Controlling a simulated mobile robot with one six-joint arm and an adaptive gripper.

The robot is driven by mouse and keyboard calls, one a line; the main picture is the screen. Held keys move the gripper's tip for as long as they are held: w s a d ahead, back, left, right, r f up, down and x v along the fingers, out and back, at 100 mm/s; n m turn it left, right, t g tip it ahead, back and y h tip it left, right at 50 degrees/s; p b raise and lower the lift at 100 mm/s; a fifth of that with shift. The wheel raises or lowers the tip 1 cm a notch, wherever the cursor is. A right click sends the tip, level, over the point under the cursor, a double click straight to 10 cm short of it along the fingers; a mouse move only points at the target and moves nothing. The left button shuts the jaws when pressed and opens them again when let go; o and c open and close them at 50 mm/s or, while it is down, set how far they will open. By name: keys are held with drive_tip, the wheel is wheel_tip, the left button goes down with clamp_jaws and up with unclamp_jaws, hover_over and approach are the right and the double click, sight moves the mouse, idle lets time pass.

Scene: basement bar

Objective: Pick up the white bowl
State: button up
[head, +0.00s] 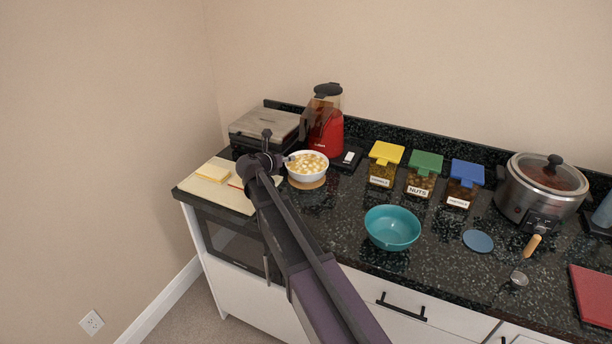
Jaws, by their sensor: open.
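The white bowl (308,174) is full of pale yellowish pieces. It sits at the back left of the dark speckled counter, on or just above a round tan coaster (307,184). My gripper (284,160) is at the left side of the bowl, close to its rim. The gripper is open, but its fingers are small and partly hidden, so I cannot tell whether one reaches over the rim or touches it. My arm comes up from the bottom of the view and covers part of the counter left of the bowl.
A cutting board (205,193) lies left, a grill press (262,128) and red blender (325,130) stand behind. A teal bowl (392,228) is in front right. Jars with yellow (386,152), green (426,162) and blue (467,172) lids and a slow cooker (540,195) stand right.

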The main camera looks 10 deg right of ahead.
drive_tip(key=shift+b+x, duration=0.3)
drive_tip(key=shift+x, duration=1.05)
clamp_jaws()
